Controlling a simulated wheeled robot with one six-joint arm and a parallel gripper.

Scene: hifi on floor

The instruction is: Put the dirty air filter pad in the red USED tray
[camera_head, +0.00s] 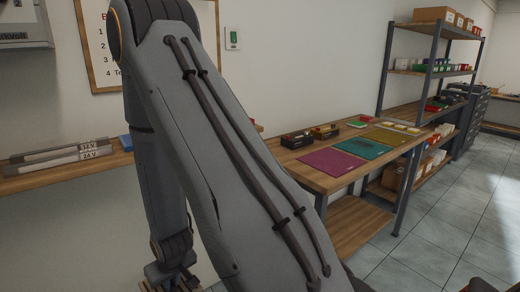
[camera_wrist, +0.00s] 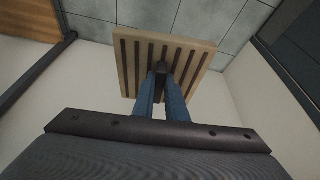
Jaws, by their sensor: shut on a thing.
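The filter pad (camera_wrist: 130,58) is a square beige panel with dark parallel stripes, seen in the wrist view. My gripper (camera_wrist: 162,72) has its blue fingers closed on the middle of the pad, which is held out beyond them and tilted, with grey floor tiles behind it. In the head view my gripper (camera_head: 172,274) hangs low at the lower left, cut by the frame edge; only a sliver of the striped pad (camera_head: 155,287) shows there. I cannot make out a red USED tray in either view.
A wooden bench (camera_head: 326,181) stands right of centre with purple, teal and olive mats and small boxes. A metal shelf (camera_head: 383,80) stands behind it. A wooden ledge (camera_head: 65,178) with labelled bars is at left. Tiled floor (camera_head: 455,215) is open at right. My arm hides the centre.

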